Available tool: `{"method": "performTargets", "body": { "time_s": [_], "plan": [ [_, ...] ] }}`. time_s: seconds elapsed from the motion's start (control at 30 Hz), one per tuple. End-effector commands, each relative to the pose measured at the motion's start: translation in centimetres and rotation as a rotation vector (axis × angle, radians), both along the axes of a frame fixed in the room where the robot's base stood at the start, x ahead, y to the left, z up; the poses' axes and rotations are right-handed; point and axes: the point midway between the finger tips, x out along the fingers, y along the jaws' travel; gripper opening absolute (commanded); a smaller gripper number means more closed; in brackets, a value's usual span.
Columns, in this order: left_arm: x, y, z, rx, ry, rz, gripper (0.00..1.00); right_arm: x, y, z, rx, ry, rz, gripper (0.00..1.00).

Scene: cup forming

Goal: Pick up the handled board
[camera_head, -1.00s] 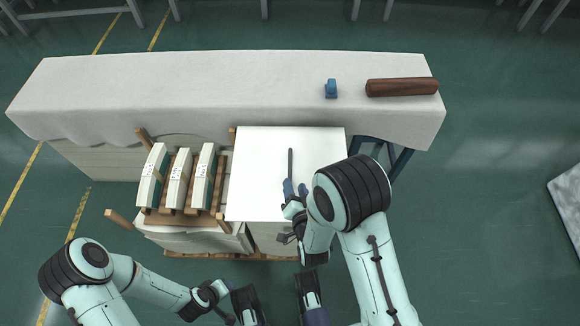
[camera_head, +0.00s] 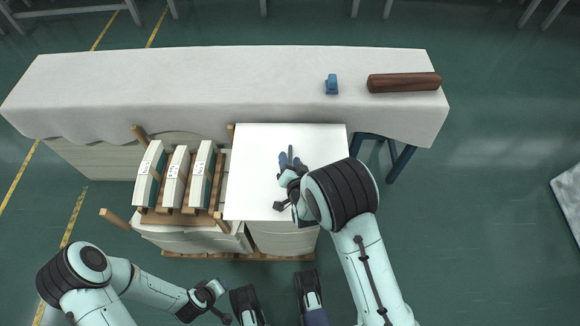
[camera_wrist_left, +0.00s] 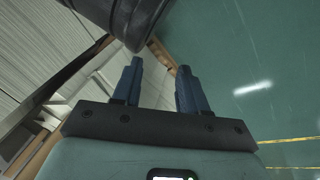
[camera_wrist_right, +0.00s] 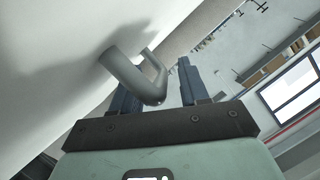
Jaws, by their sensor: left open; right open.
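The handled board is a white square panel (camera_head: 255,165) lying flat on the front stand, with a grey bar handle (camera_head: 291,153) on top. In the right wrist view the handle is a bent grey bar (camera_wrist_right: 140,75) rising from the white face. My right gripper (camera_head: 290,160) is over the handle, open, and hides most of it from the head. In the right wrist view the handle's bar lies at the open fingers, partly in front of the left one; I cannot tell if they touch. My left gripper (camera_wrist_left: 158,72) is open and empty, low at the front.
A long cloth-covered table (camera_head: 120,85) stands behind, with a blue object (camera_head: 331,85) and a brown roller (camera_head: 404,82) on it. Left of the board, a wooden rack (camera_head: 182,217) holds several white blocks. Green floor (camera_head: 480,210) lies open at the right.

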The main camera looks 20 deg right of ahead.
Motion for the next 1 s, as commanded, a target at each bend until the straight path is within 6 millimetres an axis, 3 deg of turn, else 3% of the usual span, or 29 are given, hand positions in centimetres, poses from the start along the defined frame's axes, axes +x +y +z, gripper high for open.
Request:
{"method": "performTargets", "body": {
  "time_s": [0.07,0.2,0.67,0.9,1.0],
  "plan": [
    [0.0,0.0,0.0,0.0,0.0,0.0,0.43,0.0,0.0,0.0,0.0,0.0,0.0,0.44],
    [0.0,0.0,0.0,0.0,0.0,0.0,0.43,0.0,0.0,0.0,0.0,0.0,0.0,0.0],
    [0.1,-0.1,0.3,-0.001,-0.005,-0.001,0.43,0.0,0.0,0.8,0.001,-0.006,-0.001,0.0],
    [0.7,-0.6,2.1,-0.006,-0.03,-0.008,0.43,0.1,0.1,4.3,0.005,-0.01,0.0,0.0],
    [-0.8,-1.2,2.8,-0.024,0.009,-0.022,0.43,0.1,0.1,6.9,0.006,-0.012,-0.001,0.0]
  ]
}}
